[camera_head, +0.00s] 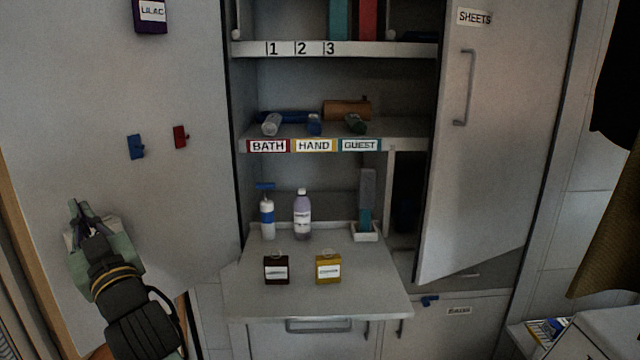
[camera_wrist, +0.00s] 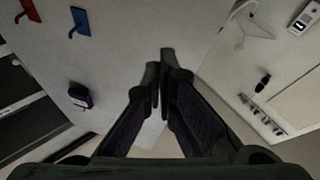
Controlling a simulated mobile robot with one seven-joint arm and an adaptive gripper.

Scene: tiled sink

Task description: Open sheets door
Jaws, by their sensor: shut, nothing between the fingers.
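The sheets door (camera_head: 492,150) is the pale door on the right in the head view, with a "SHEETS" label (camera_head: 474,17) at its top. Its upright grey handle (camera_head: 467,88) is near its left edge. The door stands ajar, with a dark gap and part of the inside showing at its left and lower edges. My gripper (camera_head: 84,212) is far to the left, in front of another pale door panel, well apart from the sheets door. Its fingers (camera_wrist: 162,85) are together and empty in the wrist view. I cannot make out the sheets door in the wrist view.
The large left panel (camera_head: 75,100) carries blue (camera_head: 136,147) and red (camera_head: 180,136) hooks. The middle has open shelves (camera_head: 335,49) and a pull-out ledge (camera_head: 320,295) with bottles and two small boxes. A basket or box (camera_head: 545,330) and hanging cloth (camera_head: 612,230) are at right.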

